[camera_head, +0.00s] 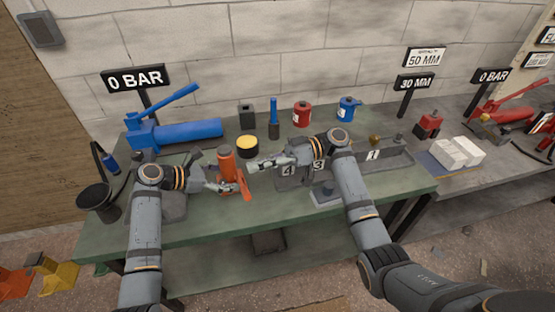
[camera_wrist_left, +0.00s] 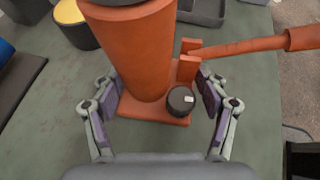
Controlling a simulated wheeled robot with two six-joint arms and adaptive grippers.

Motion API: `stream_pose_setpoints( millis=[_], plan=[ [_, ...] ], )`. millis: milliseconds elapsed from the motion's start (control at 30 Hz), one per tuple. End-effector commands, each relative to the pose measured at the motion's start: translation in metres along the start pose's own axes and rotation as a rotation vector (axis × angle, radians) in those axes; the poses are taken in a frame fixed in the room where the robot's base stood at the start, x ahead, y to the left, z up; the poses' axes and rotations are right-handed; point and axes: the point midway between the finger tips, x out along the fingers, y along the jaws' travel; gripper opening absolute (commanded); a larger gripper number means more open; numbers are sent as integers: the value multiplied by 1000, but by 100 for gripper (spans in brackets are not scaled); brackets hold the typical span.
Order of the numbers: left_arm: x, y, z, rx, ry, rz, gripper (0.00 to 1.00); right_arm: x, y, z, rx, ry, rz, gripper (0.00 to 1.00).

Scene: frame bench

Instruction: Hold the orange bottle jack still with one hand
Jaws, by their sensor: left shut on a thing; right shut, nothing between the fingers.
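The orange bottle jack (camera_head: 228,172) stands upright on the green bench, near its front middle. It fills the upper middle of the left wrist view (camera_wrist_left: 135,50), with its lever reaching to the right and a dark round knob at its base. My left gripper (camera_head: 236,185) is shut on the jack low down, with one finger pad on each side of its base; the fingers also show in the left wrist view (camera_wrist_left: 155,105). My right gripper (camera_head: 254,165) is shut and empty, just right of the jack's upper part. I cannot tell whether it touches the jack.
A blue hand pump (camera_head: 180,132) lies behind left, and a black bucket (camera_head: 97,198) stands at the left edge. A yellow-topped tin (camera_head: 247,146) stands behind the jack. Numbered grey blocks (camera_head: 290,172) sit to the right. Red and blue cans (camera_head: 302,114) stand at the back.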

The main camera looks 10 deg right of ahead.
Motion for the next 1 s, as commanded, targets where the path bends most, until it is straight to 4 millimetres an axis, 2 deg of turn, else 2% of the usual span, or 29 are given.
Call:
stream_pose_setpoints(
  millis=[33,100,300,733,900,1000],
  plan=[
    [0,0,0,0,0,1,56,11,-1,-1,-1,3,-4,0],
    [0,0,0,0,0,1,56,13,0,14,5,0,0,0],
    [0,0,0,1,0,1,56,18,0,34,3,0,0,0],
    [0,0,0,1,-1,1,56,19,0,40,1,0,0,0],
    [0,0,0,1,-1,1,56,19,-2,54,2,0,1,0],
    [0,0,1,0,-1,1,56,19,-2,54,0,-1,1,0]
  ],
)
